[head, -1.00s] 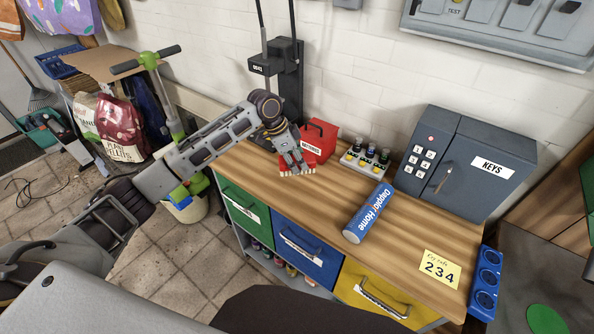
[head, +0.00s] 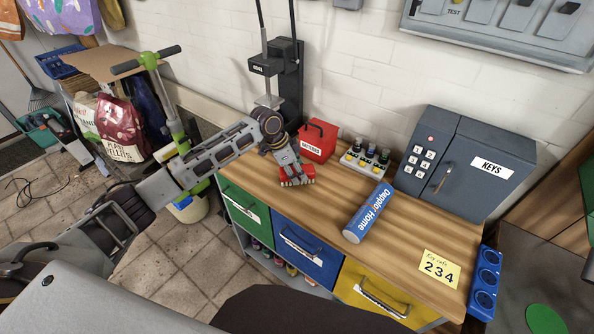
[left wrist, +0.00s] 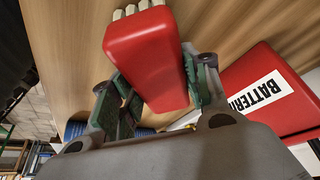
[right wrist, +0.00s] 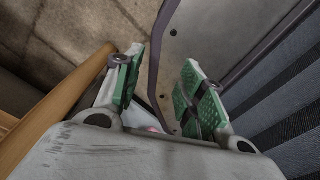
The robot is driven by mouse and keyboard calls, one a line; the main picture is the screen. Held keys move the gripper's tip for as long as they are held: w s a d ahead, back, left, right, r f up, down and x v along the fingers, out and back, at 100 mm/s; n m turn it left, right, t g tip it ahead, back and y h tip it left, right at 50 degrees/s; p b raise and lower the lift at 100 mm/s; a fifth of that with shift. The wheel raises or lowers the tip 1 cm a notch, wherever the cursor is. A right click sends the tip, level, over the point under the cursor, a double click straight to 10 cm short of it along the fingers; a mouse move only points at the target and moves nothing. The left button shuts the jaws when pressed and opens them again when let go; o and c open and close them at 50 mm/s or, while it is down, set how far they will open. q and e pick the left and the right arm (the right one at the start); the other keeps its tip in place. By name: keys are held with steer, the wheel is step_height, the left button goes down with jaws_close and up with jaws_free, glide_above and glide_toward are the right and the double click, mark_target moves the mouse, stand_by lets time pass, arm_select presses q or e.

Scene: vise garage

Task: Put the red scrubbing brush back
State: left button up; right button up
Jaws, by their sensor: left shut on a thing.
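The red scrubbing brush (head: 309,171) is a red block with pale bristles. It is at the back left of the wooden workbench (head: 425,225), in front of the red batteries box. My left gripper (head: 298,176) is shut on it. In the left wrist view the brush (left wrist: 146,52) sits between the two green-padded fingers (left wrist: 157,92), bristles towards the top. I cannot tell whether it touches the bench top. My right gripper (right wrist: 160,84) shows only in its own wrist view, open and empty.
The red batteries box (head: 318,140) stands just behind the brush. The grey key safe (head: 465,165) stands at the back right. The bench front is mostly clear, with a yellow note (head: 439,268).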

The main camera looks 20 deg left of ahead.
arm_select(q)
steer(key=shift+f, duration=0.1)
steer(key=o, duration=0.9)
steer(key=shift+a+r, duration=0.2)
steer(key=shift+r, duration=0.3)
steer(key=v, duration=0.9)
steer(key=shift+d, duration=0.1)
steer(key=shift+v, duration=1.1)
arm_select(e)
steer(key=shift+d+f, duration=0.15)
steer(key=shift+d, duration=0.8)
steer(key=shift+w+a, duration=0.1)
steer(key=shift+a, duration=0.5)
